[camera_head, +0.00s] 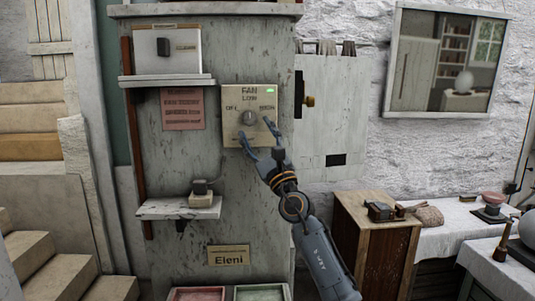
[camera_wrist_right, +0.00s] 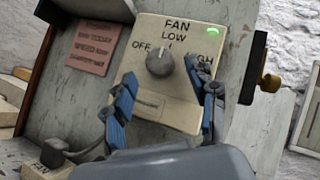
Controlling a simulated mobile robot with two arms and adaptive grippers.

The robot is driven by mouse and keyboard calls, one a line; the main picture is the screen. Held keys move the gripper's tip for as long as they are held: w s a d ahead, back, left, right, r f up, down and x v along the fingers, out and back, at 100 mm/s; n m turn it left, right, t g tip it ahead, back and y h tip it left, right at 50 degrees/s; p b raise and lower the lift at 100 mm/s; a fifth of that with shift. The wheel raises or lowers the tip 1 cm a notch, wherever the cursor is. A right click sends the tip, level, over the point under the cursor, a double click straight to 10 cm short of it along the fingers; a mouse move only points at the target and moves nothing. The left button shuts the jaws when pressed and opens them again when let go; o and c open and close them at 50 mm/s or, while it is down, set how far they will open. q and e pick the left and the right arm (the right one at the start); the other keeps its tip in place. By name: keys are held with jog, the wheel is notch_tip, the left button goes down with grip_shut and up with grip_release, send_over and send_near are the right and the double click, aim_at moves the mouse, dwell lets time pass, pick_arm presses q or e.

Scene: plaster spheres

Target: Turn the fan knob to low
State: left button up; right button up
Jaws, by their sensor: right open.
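The fan panel (camera_head: 230,103) is a beige plate on the grey column, marked OFF at left, LOW at top and HIGH at right. Its round grey knob (camera_head: 249,117) sits at the middle; it also shows in the right wrist view (camera_wrist_right: 160,62). A small green light glows at the panel's upper right. My right gripper (camera_head: 253,128) is open just below the knob, its blue-grey fingers spread to either side (camera_wrist_right: 163,75). I see no clear contact with the knob. My left gripper is out of view.
A pink notice (camera_head: 182,108) hangs left of the panel. A small shelf (camera_head: 165,210) holds a device (camera_head: 201,194) below left. A white cabinet door (camera_head: 345,105) with a brass-coloured knob (camera_head: 309,101) is to the right. A wooden cabinet (camera_head: 345,215) stands lower right.

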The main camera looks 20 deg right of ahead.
jog(key=v, duration=0.8)
jog(key=shift+s+f, duration=0.15)
jog(key=shift+s, duration=0.1)
